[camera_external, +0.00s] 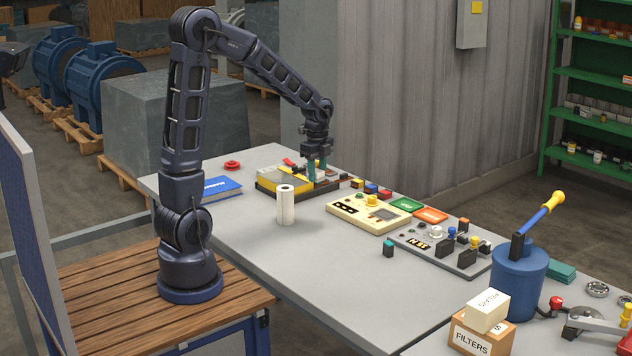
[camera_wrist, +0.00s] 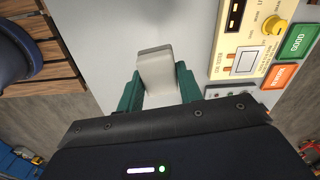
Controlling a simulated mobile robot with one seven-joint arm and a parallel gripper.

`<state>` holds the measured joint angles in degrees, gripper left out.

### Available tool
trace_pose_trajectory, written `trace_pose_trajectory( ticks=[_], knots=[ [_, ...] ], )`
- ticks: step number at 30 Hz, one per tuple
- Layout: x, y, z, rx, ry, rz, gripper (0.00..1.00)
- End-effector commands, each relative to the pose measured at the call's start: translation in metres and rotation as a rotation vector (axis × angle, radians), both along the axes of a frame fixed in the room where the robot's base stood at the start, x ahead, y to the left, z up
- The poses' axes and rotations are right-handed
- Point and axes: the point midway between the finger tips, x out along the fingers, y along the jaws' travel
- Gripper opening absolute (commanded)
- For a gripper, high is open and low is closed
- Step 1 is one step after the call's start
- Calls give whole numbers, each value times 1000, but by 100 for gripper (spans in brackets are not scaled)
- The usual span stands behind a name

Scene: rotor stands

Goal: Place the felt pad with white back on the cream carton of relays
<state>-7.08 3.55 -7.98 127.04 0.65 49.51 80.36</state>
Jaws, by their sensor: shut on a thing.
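My gripper (camera_external: 317,170) is low over the far part of the grey table, at the yellow-topped device. In the wrist view its teal fingers (camera_wrist: 158,88) are shut on a pale, whitish block-like piece with a greyer far edge, which looks like the felt pad (camera_wrist: 156,66). The fingers hide its sides, and in the external view it can hardly be made out. The cream carton of relays (camera_external: 487,308) lies at the front right, on top of a brown carton marked FILTERS (camera_external: 480,335). My gripper is far from it, and its top is bare.
A white roll (camera_external: 285,205) stands near my gripper. A cream tester (camera_external: 368,212), green and orange cards (camera_external: 431,215) and a grey switch panel (camera_external: 440,245) lie along the table. A blue canister (camera_external: 517,280) with a tall yellow-tipped lever stands just behind the cartons.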

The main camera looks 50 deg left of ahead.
Motion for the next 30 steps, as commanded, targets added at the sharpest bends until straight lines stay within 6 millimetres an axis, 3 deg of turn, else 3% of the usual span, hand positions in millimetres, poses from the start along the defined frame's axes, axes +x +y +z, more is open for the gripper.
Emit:
trace_pose_trajectory(
  ticks=[6, 11, 21, 30],
  knots=[
    [4, -5, 4, 0, -1, -15, 14],
    [24, -33, 13, 1, -1, -97, 14],
    [79, -154, 46, 7, -1, -406, 14],
    [100, -279, 76, 11, -1, -677, 14]
  ],
)
